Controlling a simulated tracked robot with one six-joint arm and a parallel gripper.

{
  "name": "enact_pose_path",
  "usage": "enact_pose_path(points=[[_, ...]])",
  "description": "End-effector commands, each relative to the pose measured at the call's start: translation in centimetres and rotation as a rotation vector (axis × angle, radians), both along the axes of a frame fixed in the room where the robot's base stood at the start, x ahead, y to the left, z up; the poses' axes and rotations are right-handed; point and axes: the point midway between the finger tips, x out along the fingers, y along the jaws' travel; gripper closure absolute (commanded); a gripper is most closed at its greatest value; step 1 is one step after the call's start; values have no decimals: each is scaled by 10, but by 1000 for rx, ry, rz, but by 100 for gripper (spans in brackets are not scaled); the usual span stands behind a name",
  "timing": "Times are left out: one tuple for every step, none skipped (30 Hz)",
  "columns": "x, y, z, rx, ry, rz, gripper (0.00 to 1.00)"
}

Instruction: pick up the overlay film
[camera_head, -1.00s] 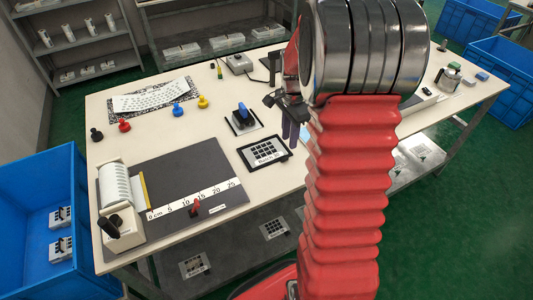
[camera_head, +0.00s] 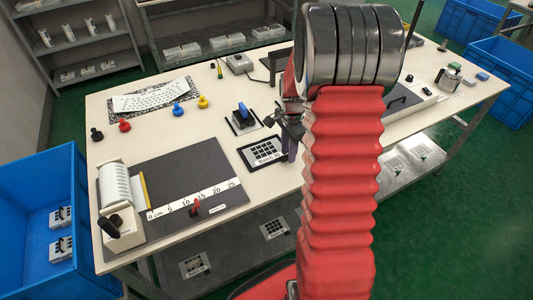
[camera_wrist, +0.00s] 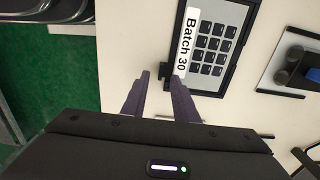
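A flat keypad panel (camera_head: 264,152) with a black border, dark square keys and a white "Batch 30" label lies on the table. In the wrist view this panel (camera_wrist: 212,45) is at the top, with a small black tab on its near edge. I cannot tell whether the film is a separate layer on it. My gripper (camera_wrist: 160,76) is open, its two purple fingers pointing toward that edge with the tab between or just beyond the tips. No contact is clear. In the head view my gripper (camera_head: 291,148) is just right of the panel, partly hidden by my arm.
A blue-handled tool (camera_head: 242,117) stands on a small plate behind the panel. A dark mat (camera_head: 170,170) with a ruler lies to the left. A white box with a black handle (camera_head: 403,98) is right of my arm. The table's front edge is close.

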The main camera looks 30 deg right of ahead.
Motion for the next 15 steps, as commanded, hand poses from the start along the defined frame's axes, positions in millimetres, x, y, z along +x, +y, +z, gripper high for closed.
enact_pose_path(points=[[0,0,-4,1,1,0,73],[0,0,-6,1,1,0,73],[0,0,-7,0,0,0,73],[0,0,-8,0,0,0,73],[0,0,-8,0,-1,0,73],[0,0,-8,0,-1,0,73],[0,0,-8,0,-1,0,73],[0,0,-8,0,-1,0,73],[0,0,-8,0,-1,0,73],[0,0,-8,0,-1,0,73],[0,0,-8,0,-1,0,73],[0,0,-8,0,-1,0,73],[0,0,-8,0,-1,0,73],[0,0,-7,0,-1,-1,73],[0,0,-7,0,-1,-1,73]])
